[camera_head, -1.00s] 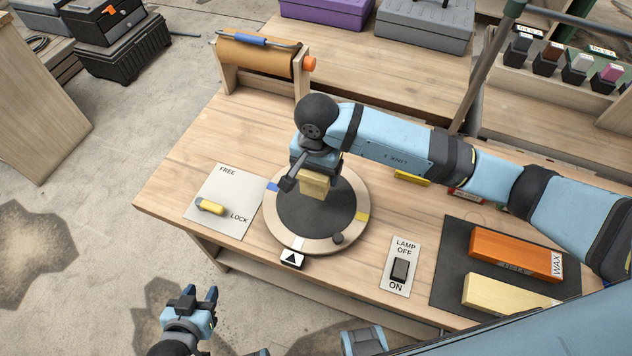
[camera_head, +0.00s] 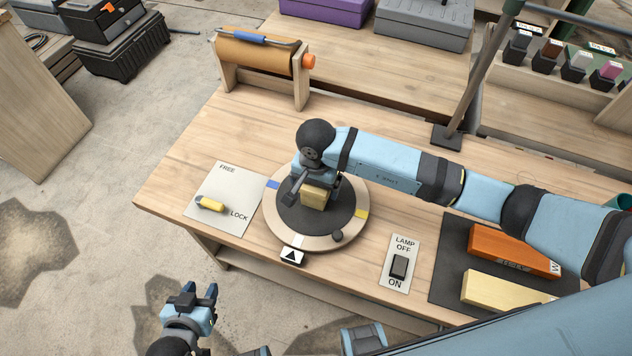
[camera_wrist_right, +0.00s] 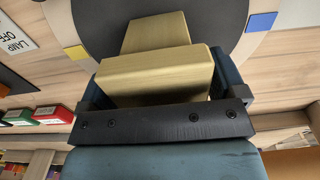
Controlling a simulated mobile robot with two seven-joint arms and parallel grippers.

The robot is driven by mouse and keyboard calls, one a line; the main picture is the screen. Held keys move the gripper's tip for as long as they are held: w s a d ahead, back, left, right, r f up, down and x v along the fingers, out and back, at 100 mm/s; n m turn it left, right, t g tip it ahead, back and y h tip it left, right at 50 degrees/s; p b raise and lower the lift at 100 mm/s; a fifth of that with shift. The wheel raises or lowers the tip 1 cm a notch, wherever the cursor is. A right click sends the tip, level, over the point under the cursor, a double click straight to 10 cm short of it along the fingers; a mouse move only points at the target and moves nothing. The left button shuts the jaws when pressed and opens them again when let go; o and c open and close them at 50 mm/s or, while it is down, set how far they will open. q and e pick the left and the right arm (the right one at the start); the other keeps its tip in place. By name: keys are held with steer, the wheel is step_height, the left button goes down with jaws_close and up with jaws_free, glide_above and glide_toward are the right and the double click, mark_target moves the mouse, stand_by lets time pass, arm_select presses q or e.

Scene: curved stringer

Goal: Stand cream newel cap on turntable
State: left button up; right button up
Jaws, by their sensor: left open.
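The cream newel cap (camera_head: 314,195) is over the dark disc of the turntable (camera_head: 352,192), near its middle. In the right wrist view the cap (camera_wrist_right: 157,72) shows a wide block with a narrower part beyond it, against the dark disc. My right gripper (camera_head: 318,182) has a finger on each side of the wide block and is shut on it. Whether the cap's far end touches the disc cannot be told. My left gripper (camera_head: 203,296) is open and empty, beyond the bench's front edge at lower left.
A FREE/LOCK plate (camera_head: 222,200) with a yellow lever lies left of the turntable. A lamp switch (camera_head: 398,267) is to the right. An orange WAX block (camera_head: 514,250) and a pale block (camera_head: 508,292) lie on a dark mat. A paper roll (camera_head: 255,55) stands behind.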

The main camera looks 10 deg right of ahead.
steer(key=shift+o, duration=0.5)
steer(key=shift+r, duration=0.55)
step_height(320, 180, up, 11)
steer(key=shift+r+b, duration=0.15)
steer(key=shift+b, duration=0.7)
